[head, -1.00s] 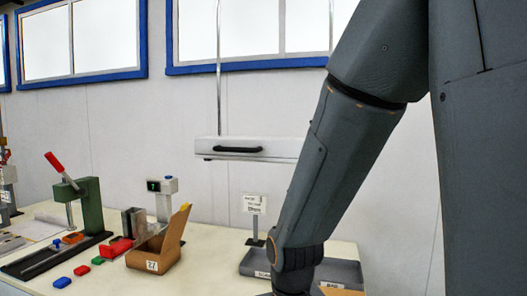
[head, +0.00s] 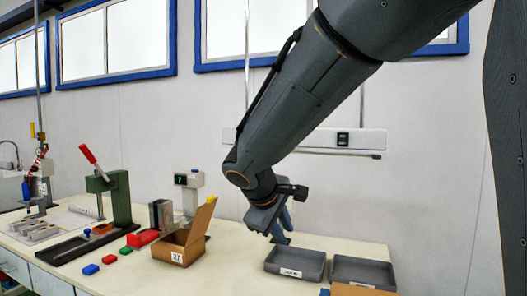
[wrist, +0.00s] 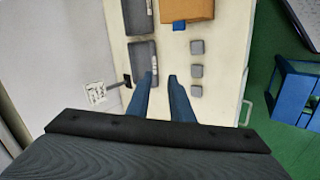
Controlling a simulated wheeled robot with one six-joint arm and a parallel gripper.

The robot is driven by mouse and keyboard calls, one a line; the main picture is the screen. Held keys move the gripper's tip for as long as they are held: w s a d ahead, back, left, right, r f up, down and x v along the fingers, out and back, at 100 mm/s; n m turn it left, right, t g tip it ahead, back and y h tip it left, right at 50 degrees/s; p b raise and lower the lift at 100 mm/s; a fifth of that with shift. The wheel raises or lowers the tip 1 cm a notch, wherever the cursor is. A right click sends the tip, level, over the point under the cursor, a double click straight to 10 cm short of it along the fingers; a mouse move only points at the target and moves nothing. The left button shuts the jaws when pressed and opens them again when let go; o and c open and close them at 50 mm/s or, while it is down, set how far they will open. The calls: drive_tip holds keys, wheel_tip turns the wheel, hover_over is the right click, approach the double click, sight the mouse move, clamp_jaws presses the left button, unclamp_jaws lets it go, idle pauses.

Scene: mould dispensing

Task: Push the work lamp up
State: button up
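The work lamp (head: 365,141) is a long white bar hanging on thin rods in front of the wall, above the bench. A black switch plate (head: 343,139) shows on its right half. My arm crosses in front of its middle, and its black handle is hidden now. My gripper (head: 282,238) is below the lamp, over the bench near the grey trays, with its fingers pointing down. In the wrist view its two blue fingers (wrist: 155,78) stand apart with nothing between them. The lamp does not show in the wrist view.
On the bench (head: 225,262) are two grey trays (head: 297,264), an open cardboard box (head: 187,240), a green press (head: 119,200) and small coloured blocks. The wrist view shows several grey blocks (wrist: 196,71) and a blue stool (wrist: 297,92) on the green floor.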

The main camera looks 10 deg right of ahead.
drive_tip(key=w+a+r+n+t+h+b, duration=0.1)
drive_tip(key=w+a+r+n+t+h, duration=0.25)
drive_tip(key=r, duration=0.85)
drive_tip(key=w+a+r+m+t+b, duration=0.15)
drive_tip(key=w+r+t, duration=0.25)
drive_tip(key=w+r, duration=0.5)
drive_tip(key=shift+n, duration=0.5)
drive_tip(key=shift+w+d+r+p, duration=0.2)
drive_tip(key=shift+w+d+p, duration=0.15)
drive_tip(key=shift+w+d, duration=0.6)
drive_tip(key=shift+w+d+r+p, duration=0.2)
drive_tip(key=shift+w+d+p, duration=0.15)
drive_tip(key=shift+w+d, duration=0.6)
drive_tip(key=shift+w+a, duration=0.1)
drive_tip(key=shift+a, duration=0.05)
clamp_jaws()
